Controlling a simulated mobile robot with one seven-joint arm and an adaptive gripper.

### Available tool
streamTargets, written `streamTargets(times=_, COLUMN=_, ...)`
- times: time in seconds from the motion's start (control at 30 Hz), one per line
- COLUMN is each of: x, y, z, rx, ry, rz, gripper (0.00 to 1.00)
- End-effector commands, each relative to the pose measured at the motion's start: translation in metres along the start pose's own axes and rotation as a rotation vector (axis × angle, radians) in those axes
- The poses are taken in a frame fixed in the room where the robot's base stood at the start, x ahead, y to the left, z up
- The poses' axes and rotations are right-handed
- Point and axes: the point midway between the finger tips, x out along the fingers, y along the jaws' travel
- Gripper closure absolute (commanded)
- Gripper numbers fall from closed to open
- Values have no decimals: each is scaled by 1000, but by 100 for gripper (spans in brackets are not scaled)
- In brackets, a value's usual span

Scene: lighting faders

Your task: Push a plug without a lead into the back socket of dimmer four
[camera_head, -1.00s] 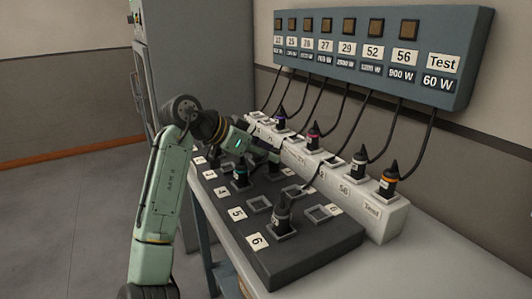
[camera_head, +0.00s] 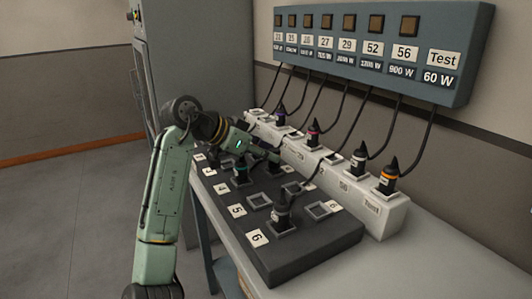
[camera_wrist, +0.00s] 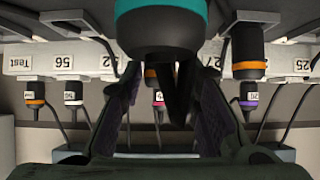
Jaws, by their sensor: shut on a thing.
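My gripper (camera_head: 272,154) reaches over the dark dimmer block (camera_head: 318,246), pointing towards the white socket strip. Its fingers (camera_wrist: 160,110) are shut on a plug, of which only a black tapered part shows between them. A teal-banded plug (camera_wrist: 160,20) looms large at the top of the upside-down wrist view. A teal-banded plug also shows below my gripper in the head view (camera_head: 240,174), by label 4 (camera_head: 221,188). I cannot tell whether it is the held one. Dimmer four's back socket is hidden by my gripper.
The white strip (camera_head: 372,218) behind holds several plugs with leads to the blue wall box (camera_head: 470,80). A dark plug (camera_head: 283,216) stands in dimmer six's front socket. Dimmer six's back socket (camera_head: 319,210) is empty. An orange-banded plug (camera_wrist: 248,55) is close on the right in the wrist view.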

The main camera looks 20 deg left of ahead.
Motion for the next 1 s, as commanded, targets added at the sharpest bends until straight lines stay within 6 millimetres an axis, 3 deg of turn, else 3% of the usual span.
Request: streamTargets(times=1.0, x=5, y=0, z=7, rx=0, ry=0, rz=0, gripper=100)
